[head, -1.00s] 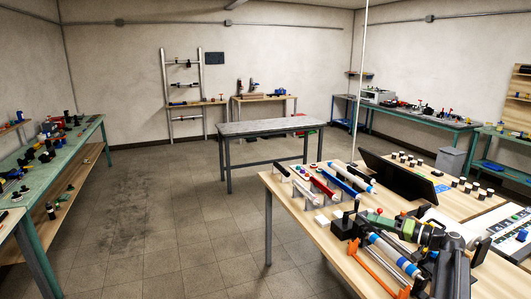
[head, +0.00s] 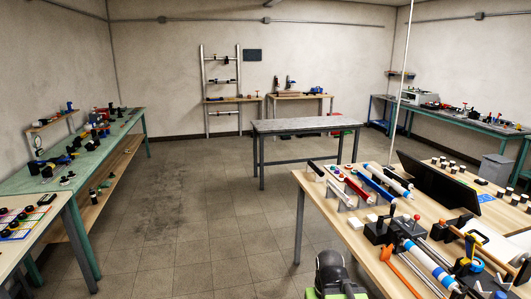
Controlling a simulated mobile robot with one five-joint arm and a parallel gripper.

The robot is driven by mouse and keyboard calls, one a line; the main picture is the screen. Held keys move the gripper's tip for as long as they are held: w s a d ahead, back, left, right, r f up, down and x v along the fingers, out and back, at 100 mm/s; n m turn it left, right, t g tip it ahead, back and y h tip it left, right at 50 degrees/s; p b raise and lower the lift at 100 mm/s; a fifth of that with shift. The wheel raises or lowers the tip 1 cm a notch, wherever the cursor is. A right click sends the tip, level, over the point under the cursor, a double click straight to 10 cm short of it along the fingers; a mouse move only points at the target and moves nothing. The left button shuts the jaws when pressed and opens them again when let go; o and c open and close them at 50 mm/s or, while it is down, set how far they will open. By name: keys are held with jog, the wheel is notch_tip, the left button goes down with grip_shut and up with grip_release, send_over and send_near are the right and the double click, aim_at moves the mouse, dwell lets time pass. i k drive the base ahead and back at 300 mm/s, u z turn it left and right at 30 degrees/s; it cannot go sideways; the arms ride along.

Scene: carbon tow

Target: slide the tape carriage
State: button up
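The tape rig stands on the wooden workbench (head: 352,242) at the lower right. It shows black blocks (head: 380,231) with small knobs on top, a blue-and-white banded roller (head: 428,262) and an orange bar (head: 404,272). I cannot tell for certain which part is the tape carriage. A black part with blue and yellow (head: 468,258) sits right of the roller. A dark rounded part of my arm, with green below it, shows at the bottom edge, left of the rig and apart from it in the picture. My gripper's fingers are not in view.
Coloured rolls (head: 376,188) lie on stands behind the rig, before a dark screen (head: 437,181). A grey-topped table (head: 306,125) stands mid-room. A green bench (head: 100,146) lines the left. The floor (head: 205,225) between is clear.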

aim_at(485, 285)
jog(key=z, duration=1.2)
jog(key=k, duration=1.15)
jog(key=u, duration=0.05)
jog(key=i, duration=1)
jog(key=u, duration=0.95)
jog(key=i, duration=0.8)
jog(key=u, duration=0.55)
